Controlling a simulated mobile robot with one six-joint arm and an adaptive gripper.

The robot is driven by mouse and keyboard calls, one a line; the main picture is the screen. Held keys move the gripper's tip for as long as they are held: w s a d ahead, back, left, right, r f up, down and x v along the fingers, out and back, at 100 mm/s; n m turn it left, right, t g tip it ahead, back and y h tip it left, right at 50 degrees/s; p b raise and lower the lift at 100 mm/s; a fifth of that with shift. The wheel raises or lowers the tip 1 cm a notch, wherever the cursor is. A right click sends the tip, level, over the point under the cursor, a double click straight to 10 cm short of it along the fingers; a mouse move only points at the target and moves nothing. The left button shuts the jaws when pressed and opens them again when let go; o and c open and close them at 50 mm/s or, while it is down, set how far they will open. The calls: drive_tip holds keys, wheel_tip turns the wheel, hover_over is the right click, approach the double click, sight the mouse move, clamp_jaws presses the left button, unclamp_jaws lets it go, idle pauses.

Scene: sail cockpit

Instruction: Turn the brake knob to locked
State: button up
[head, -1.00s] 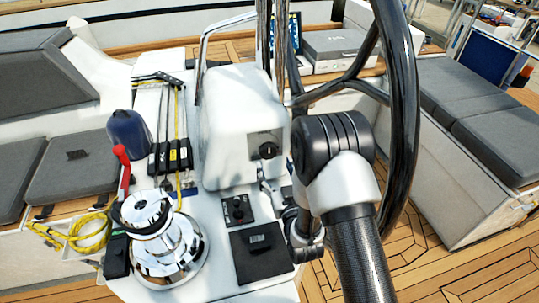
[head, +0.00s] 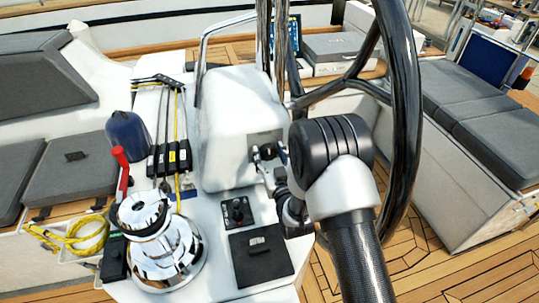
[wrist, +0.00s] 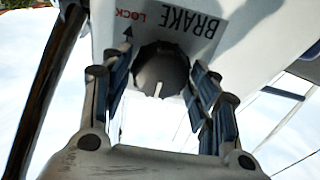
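The brake knob (wrist: 162,68) is round and black, on a panel with the words BRAKE and red LOCK beside a small dark arrow (wrist: 127,33). Its white mark points down in the wrist view, away from the LOCK word. My gripper (wrist: 161,75) is open, with one finger on each side of the knob. The right finger is close to the knob's edge; I cannot tell whether it touches. In the head view my gripper (head: 268,160) is at the front of the white pedestal (head: 228,125), covering part of the knob.
A black steering wheel (head: 407,110) stands right of the pedestal, close to my arm. A small switch panel (head: 238,211) and a black box (head: 260,255) lie below my gripper.

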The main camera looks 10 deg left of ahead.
drive_tip(key=c, duration=0.6)
drive_tip(key=shift+m, duration=0.4)
drive_tip(key=shift+c, duration=0.2)
drive_tip(key=m, duration=0.5)
drive_tip(key=shift+m+h, duration=0.4)
drive_tip(key=m, duration=0.5)
drive_tip(key=shift+d+f+m, duration=0.1)
drive_tip(key=shift+d+m, duration=0.05)
drive_tip(key=shift+m, duration=0.15)
drive_tip(key=m+h, duration=0.1)
drive_tip(key=m, duration=0.5)
drive_tip(key=shift+f+m, duration=0.1)
drive_tip(key=shift+m, duration=0.2)
drive_tip(key=m, duration=0.5)
drive_tip(key=shift+f+m+g, duration=0.1)
drive_tip(key=shift+m+g, duration=0.2)
drive_tip(key=shift+g, duration=0.1)
drive_tip(key=shift+m, duration=0.3)
drive_tip(key=o, duration=1)
